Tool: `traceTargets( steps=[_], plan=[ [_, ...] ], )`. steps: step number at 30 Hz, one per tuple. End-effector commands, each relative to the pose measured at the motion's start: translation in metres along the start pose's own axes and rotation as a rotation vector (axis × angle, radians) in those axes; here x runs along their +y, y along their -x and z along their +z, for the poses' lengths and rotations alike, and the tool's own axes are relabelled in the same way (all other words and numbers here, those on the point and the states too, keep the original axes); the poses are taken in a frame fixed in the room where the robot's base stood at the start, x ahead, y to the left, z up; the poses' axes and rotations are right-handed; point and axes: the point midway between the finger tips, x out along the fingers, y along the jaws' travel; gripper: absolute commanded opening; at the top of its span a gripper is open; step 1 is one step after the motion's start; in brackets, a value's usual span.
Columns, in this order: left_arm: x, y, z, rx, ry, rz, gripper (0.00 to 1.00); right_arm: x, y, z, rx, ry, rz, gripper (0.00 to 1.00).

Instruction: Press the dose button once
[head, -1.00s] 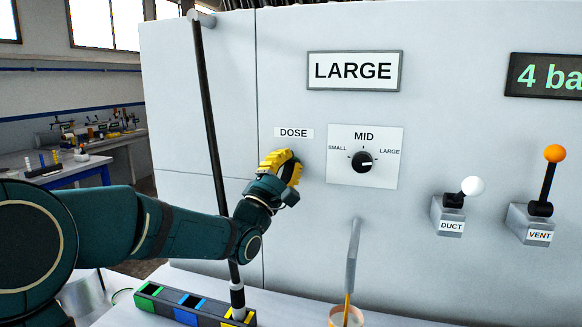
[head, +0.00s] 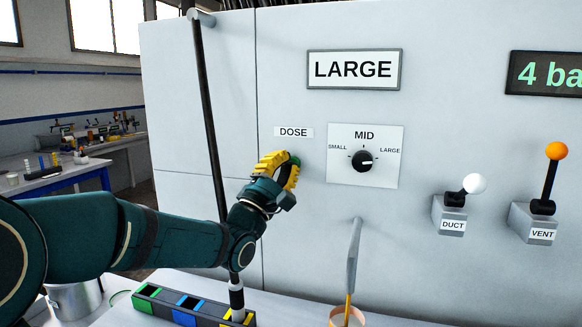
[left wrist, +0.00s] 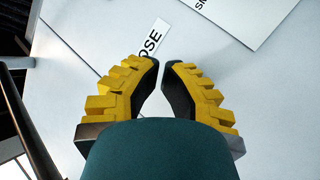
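The dose button itself does not show; the DOSE label (head: 293,132) is on the pale machine panel, and my left gripper (head: 292,164) is just below it, covering the spot there. The gripper's yellow fingers point at the panel; whether they touch it I cannot tell. In the left wrist view the two fingertips (left wrist: 162,63) nearly meet, with nothing seen between them, just below the partly hidden DOSE label (left wrist: 151,40). My right gripper is not in view.
Right of the gripper is a size knob (head: 362,160), with a LARGE sign (head: 354,70) above. The DUCT lever (head: 455,202) and VENT lever (head: 548,185) stand further right. A black vertical rod (head: 208,110) is on the left, and a coloured block tray (head: 165,300) is below.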

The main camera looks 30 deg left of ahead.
Motion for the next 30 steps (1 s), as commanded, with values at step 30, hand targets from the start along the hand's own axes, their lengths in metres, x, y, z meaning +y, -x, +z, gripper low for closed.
traceTargets(
  steps=[30],
  plan=[
    [0.02,0.037,0.02,0.0,0.0,0.001,0.0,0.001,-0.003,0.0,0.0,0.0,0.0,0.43]
  ],
)
